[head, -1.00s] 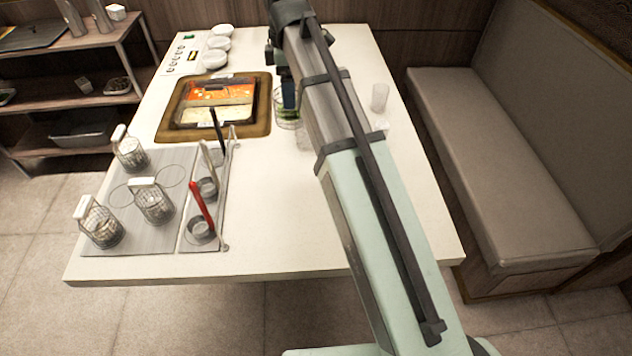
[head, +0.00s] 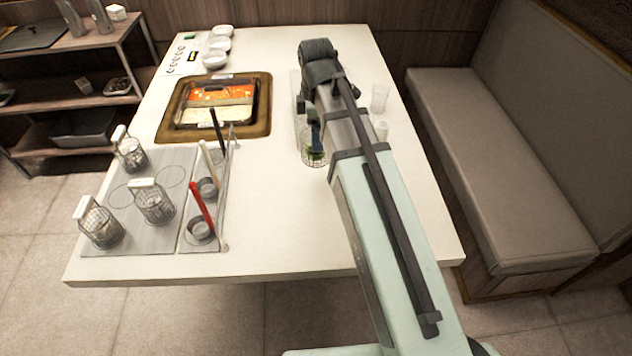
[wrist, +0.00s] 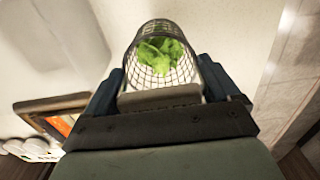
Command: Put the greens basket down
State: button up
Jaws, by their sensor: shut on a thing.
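The greens basket (wrist: 170,65) is a wire mesh basket with green leaves inside, seen in the wrist view. My gripper (wrist: 165,95) is shut on its pale handle, with a dark finger on each side. In the head view the basket (head: 314,152) hangs below my gripper (head: 312,120), over the table right of the sauce well. My arm hides part of it there. I cannot tell whether its bottom touches the table.
Three other baskets, one of them here (head: 152,203), stand on the grey board at the left. Ladles stand in a rack (head: 229,200) beside it. The framed hot well (head: 170,128) holds red and pale sauces. White bowls (head: 214,59) are behind; a clear cup (head: 379,98) is right of my arm. The front table is clear.

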aim_at(316, 158)
jog(key=shift+f, duration=5.25)
jog(key=o, duration=1.4)
jog(key=shift+f, duration=0.1)
notch_tip(316, 158, up, 12)
jog(key=shift+r, duration=0.15)
